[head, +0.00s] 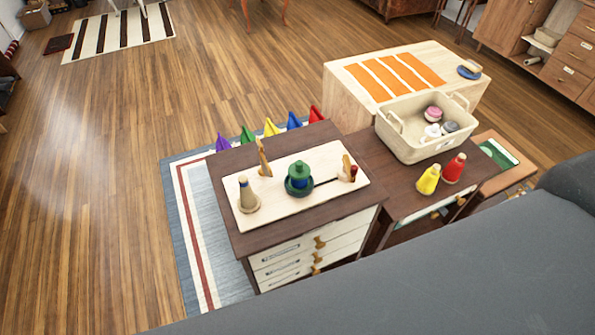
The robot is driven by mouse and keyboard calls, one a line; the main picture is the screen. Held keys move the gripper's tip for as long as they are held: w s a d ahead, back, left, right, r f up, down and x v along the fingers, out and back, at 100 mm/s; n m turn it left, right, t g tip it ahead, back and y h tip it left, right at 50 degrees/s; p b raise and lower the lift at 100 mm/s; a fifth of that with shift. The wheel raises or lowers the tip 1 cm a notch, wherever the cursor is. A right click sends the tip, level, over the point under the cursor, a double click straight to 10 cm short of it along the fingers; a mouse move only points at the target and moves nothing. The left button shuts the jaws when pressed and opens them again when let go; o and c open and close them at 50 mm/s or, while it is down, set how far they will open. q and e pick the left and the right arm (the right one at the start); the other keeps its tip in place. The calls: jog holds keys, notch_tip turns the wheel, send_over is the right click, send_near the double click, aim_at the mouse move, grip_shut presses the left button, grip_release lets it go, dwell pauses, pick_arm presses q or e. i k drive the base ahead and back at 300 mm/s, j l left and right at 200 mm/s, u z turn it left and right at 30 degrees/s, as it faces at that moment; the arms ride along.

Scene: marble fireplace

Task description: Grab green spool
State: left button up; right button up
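A round green and blue piece, seemingly the green spool (299,169), stands upright on a pale wooden board (322,160). It has a green top, a blue middle and a wider dark green base; I cannot tell whether these are separate parts. The board lies on a dark brown cabinet (228,192) with white drawers. Neither of my grippers is in view.
A cone-shaped piece (246,193) and wooden uprights share the board. To the right, a beige basket (398,141) holds pink, white and grey pieces. A yellow piece (428,180) and a red piece (454,168) stand before it. A large grey surface (420,270) fills the lower right.

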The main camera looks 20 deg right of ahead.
aim_at(299, 171)
jog(key=i+l, duration=0.1)
jog(key=l, duration=0.55)
jog(key=i+l+u, duration=0.15)
jog(key=l, duration=0.5)
jog(key=i+l, duration=0.1)
jog(key=l, duration=0.55)
jog(key=j+u, duration=0.05)
